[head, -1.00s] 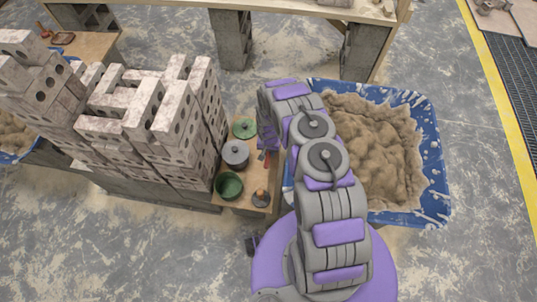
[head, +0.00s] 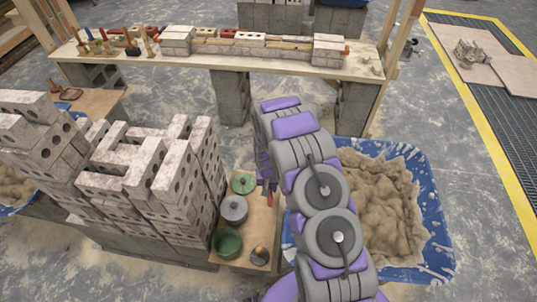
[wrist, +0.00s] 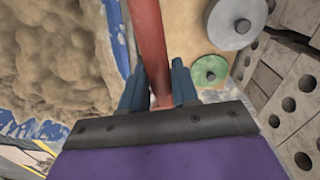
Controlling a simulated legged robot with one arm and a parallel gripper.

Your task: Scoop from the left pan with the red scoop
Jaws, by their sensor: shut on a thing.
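My gripper (wrist: 158,92) is shut on the red scoop (wrist: 150,42), whose red handle runs up between the blue fingers in the wrist view. The scoop's far end is out of that view. In the head view a bit of the red scoop (head: 269,199) shows below my gripper, over the small wooden table. The left pan (head: 8,210) is a blue tub with brown mortar at the far left edge, mostly cut off and partly behind bricks. A second blue tub (head: 432,205), full of mortar, stands right of my arm and also shows in the wrist view (wrist: 118,35).
The small table (head: 262,225) holds a grey lidded pot (head: 233,209), a green lid (head: 243,183), a green pot (head: 227,243) and a small dark item (head: 259,255). Stacked bricks (head: 140,185) stand between it and the left pan. A workbench (head: 215,60) stands behind; open floor lies right.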

